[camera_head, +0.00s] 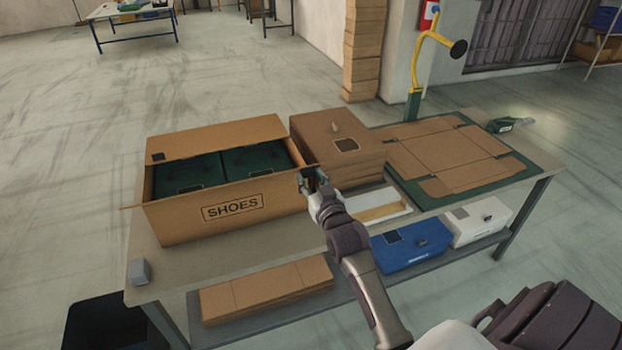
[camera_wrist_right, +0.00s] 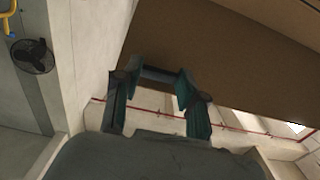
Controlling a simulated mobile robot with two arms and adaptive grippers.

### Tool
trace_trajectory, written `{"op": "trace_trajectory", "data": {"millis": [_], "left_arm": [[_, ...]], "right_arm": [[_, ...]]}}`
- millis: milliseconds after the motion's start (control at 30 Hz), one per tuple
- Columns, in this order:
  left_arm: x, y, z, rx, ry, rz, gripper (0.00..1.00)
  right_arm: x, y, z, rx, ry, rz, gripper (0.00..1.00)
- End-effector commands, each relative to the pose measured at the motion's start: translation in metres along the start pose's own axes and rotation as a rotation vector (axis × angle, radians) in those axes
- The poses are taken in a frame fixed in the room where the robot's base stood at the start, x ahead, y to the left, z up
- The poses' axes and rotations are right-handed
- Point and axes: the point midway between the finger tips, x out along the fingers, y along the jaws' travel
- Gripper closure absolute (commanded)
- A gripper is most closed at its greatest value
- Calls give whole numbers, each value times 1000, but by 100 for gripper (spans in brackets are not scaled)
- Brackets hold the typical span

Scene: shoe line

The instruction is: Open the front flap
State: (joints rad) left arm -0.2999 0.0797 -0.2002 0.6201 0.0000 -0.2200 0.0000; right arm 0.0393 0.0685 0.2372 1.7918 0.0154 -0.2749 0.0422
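The cardboard box marked SHOES (camera_head: 175,222) stands on the left part of the table with two dark green shoe boxes (camera_head: 190,173) inside. Its top is open. A wide flap (camera_head: 215,138) stands up at the back, and small flaps stick out at the left and right ends. I cannot tell a separate front flap from the front wall. My right gripper (camera_head: 312,182) is at the box's right front corner, close to the right end flap. In the right wrist view its fingers (camera_wrist_right: 158,105) are apart with nothing between them, near a large brown cardboard panel (camera_wrist_right: 215,50). My left gripper is not seen.
A closed brown carton stack (camera_head: 340,150) stands right of the box, with a white tray (camera_head: 380,213) before it. Flat cardboard (camera_head: 450,158) lies on a green mat. A small grey block (camera_head: 140,271) sits at the table's front left corner. Bins (camera_head: 412,250) are on the lower shelf.

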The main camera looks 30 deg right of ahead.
Motion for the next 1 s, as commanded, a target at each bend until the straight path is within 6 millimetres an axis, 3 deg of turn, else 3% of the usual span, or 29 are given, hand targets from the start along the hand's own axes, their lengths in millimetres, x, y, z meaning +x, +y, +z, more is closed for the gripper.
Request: {"op": "trace_trajectory", "data": {"millis": [33,133,367,733,1000], "left_arm": [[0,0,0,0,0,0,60],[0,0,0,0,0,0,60],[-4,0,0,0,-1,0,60],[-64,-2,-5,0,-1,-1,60],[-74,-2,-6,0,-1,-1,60]], "right_arm": [[0,0,0,0,0,0,85],[0,0,0,0,0,0,100],[0,0,-2,0,-5,0,100],[18,0,-34,0,-120,-1,100],[44,0,-55,0,-114,0,100]]}}
